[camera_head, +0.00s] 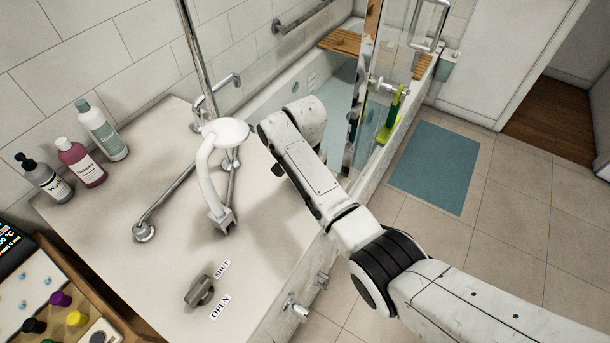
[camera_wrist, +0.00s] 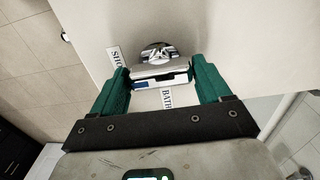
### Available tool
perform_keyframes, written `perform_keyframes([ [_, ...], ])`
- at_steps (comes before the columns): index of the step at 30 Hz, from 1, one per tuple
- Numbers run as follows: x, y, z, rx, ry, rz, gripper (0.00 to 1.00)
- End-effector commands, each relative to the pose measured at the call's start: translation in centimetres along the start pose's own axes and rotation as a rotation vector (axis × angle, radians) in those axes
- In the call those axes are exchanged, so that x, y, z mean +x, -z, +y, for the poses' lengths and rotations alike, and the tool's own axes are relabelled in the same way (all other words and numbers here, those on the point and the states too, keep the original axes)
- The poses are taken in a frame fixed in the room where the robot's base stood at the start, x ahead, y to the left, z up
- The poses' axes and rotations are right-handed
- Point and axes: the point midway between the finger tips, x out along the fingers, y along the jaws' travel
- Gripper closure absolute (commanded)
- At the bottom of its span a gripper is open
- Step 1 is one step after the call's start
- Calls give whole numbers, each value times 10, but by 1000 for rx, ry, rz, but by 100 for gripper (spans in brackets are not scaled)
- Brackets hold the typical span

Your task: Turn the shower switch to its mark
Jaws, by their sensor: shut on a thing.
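In the wrist view, a chrome switch (camera_wrist: 158,54) with a rounded body and a bar-like handle sits on a pale surface. A label reading "SHO…" (camera_wrist: 115,56), partly cut off by a finger, is at its upper left. A "BATH" label (camera_wrist: 167,98) is below it. The green fingers of my gripper (camera_wrist: 162,77) are on either side of the handle and shut on it. I cannot tell exactly which mark the handle points to. In the head view, my arm hides the gripper and the switch.
A grey knob (camera_head: 200,291) with SHUT and OPEN labels is at the counter's front. A white shower piece (camera_head: 212,165) and chrome pipes stand left of my arm. Bottles (camera_head: 102,130) line the wall. The tub (camera_head: 262,100) is behind; the floor around the blue mat (camera_head: 434,166) is clear.

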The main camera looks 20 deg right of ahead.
Motion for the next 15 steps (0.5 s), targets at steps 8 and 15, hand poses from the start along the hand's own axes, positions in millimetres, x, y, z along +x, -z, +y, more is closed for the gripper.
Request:
perform_keyframes([
  [8, -2, 0, 0, -125, 0, 1, 53],
  [15, -1, 0, 0, -330, -1, 0, 53],
])
